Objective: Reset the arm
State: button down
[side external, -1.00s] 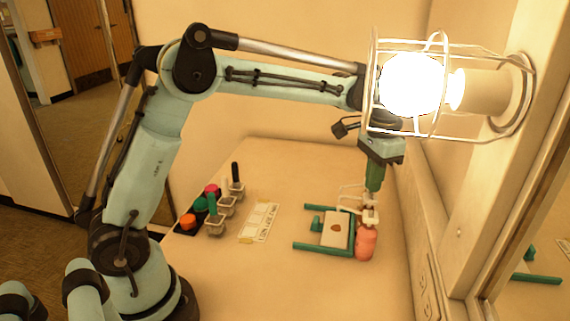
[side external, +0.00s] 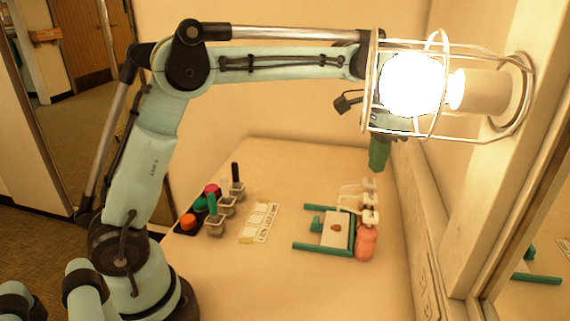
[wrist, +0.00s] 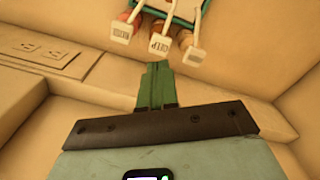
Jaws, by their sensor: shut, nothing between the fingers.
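My gripper (side external: 378,154) has green fingers pressed together with nothing between them. In the side view it hangs above the counter, over the bottles and clear of them. The upper part of the hand is partly hidden behind the caged lamp. In the wrist view the shut fingers (wrist: 156,68) point toward three labelled pump heads (wrist: 160,44). The arm is raised and stretched out to the right over the counter.
A lit bulb in a wire cage (side external: 412,84) sticks out from the wall frame close to my wrist. Pump bottles (side external: 366,243) stand beside a green-framed holder (side external: 322,247). Brushes in holders (side external: 215,225), coloured pots (side external: 188,221) and a white labelled strip (side external: 260,222) lie left. The front counter is clear.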

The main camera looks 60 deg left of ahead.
jog(key=shift+r, duration=0.55)
jog(key=s+a+f+n+t, duration=0.1)
jog(key=s+f+t, duration=0.1)
jog(key=s, duration=0.7)
jog(key=s+a+f+n+t, duration=0.1)
jog(key=s+f+n+t, duration=0.1)
jog(key=s+t, duration=0.3)
jog(key=shift+s+a+f, duration=0.4)
jog(key=shift+s+f, duration=0.3)
jog(key=shift+s, duration=1.55)
